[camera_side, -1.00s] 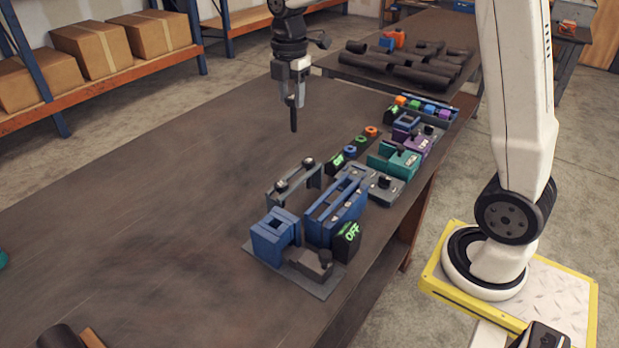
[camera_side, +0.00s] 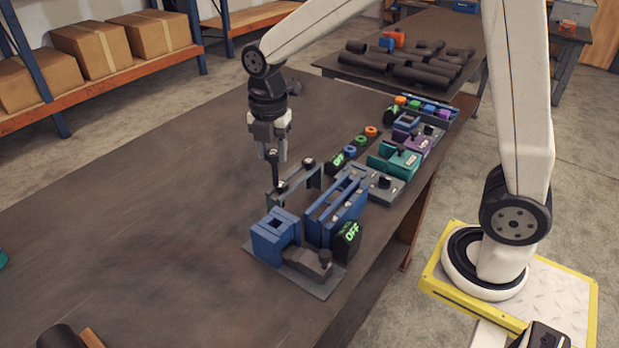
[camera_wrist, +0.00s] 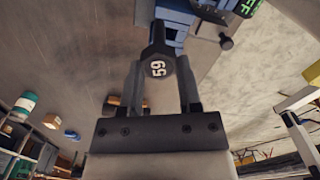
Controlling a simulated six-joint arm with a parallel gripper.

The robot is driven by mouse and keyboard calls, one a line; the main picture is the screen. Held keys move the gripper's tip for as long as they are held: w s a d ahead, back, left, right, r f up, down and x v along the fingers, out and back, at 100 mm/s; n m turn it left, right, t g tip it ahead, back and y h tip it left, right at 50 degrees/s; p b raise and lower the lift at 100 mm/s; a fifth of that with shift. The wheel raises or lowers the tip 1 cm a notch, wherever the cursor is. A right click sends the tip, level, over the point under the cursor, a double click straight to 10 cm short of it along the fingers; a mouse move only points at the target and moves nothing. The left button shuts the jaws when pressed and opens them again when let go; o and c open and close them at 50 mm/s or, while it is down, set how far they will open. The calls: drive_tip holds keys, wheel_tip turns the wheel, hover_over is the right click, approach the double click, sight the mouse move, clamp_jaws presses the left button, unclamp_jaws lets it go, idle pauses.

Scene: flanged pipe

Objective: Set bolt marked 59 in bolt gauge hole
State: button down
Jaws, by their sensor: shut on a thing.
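My gripper (camera_side: 272,150) is shut on a black bolt (camera_side: 275,176), which hangs upright below the fingers. In the wrist view the bolt's head (camera_wrist: 157,68), marked 59, sits between the two fingertips (camera_wrist: 159,82). In the side view the bolt's lower end overlaps the left end of a grey rack (camera_side: 298,186); I cannot tell whether they touch. A blue block (camera_side: 268,246) with a dark opening in its top stands nearer the camera. Which fixture is the bolt gauge is not clear, and no gauge hole shows clearly.
A long blue slotted fixture (camera_side: 336,209) and a black box lit OFF (camera_side: 346,241) stand right of the rack. Teal (camera_side: 396,161) and purple (camera_side: 411,141) fixtures line the table's right edge farther back. The table's left side is mostly clear.

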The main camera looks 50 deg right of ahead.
drive_tip(key=s+a+f+n, duration=0.2)
drive_tip(key=s+a+f, duration=0.1)
drive_tip(key=a, duration=0.1)
drive_tip(key=shift+a, duration=0.2)
drive_tip(key=shift+f, duration=0.1)
idle(1.0)
drive_tip(key=shift+f, duration=1.05)
drive_tip(key=shift+f, duration=0.2)
drive_tip(key=shift+f, duration=1.75)
drive_tip(key=shift+f, duration=1.4)
idle(0.7)
unclamp_jaws()
idle(0.5)
